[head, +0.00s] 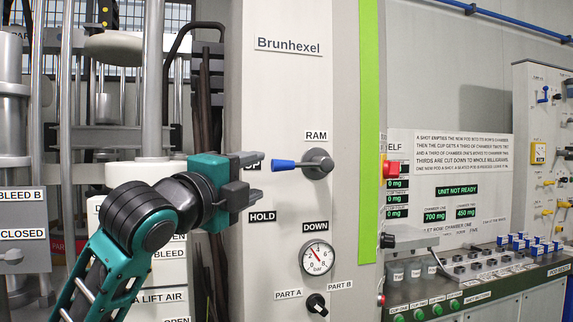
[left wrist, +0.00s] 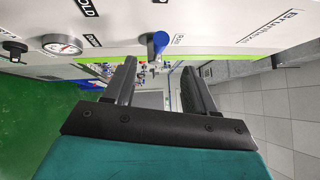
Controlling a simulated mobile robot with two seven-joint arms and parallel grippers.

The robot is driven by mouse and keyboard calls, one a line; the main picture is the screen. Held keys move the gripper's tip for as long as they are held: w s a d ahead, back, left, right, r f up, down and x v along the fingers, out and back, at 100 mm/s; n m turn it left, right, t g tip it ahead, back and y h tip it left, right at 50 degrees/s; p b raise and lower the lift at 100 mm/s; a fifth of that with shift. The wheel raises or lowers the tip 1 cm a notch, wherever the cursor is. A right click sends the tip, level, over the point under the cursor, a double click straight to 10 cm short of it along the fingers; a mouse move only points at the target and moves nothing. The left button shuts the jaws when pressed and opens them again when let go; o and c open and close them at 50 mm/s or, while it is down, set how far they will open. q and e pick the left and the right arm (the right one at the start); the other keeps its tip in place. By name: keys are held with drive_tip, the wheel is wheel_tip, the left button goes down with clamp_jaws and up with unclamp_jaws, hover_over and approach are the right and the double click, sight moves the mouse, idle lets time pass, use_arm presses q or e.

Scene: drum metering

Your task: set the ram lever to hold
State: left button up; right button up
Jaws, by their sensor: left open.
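The ram lever (head: 283,164) has a blue handle on a grey round hub, under the RAM label, on the white Brunhexel column. Its handle points left, level, toward the UP label, which my gripper partly covers. The HOLD label (head: 262,216) is below and left of the handle, and the DOWN label (head: 315,226) is below the hub. My left gripper (head: 260,175) is open and empty, just left of the handle tip and apart from it. In the left wrist view the blue handle (left wrist: 158,42) shows ahead, between the two fingers (left wrist: 159,68). My right gripper is out of view.
A pressure gauge (head: 317,257) and a PART A/PART B knob (head: 317,304) sit below the lever. A red button (head: 391,169) and a panel of displays are to the right. Metal rods and cylinders stand at left. The column face around the lever is flat.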

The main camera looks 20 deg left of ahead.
sight(278, 168)
use_arm(q)
drive_tip(key=p+x, duration=0.1)
drive_tip(key=x, duration=1)
drive_tip(key=shift+p, duration=0.35)
drive_tip(key=shift+c, duration=0.3)
clamp_jaws()
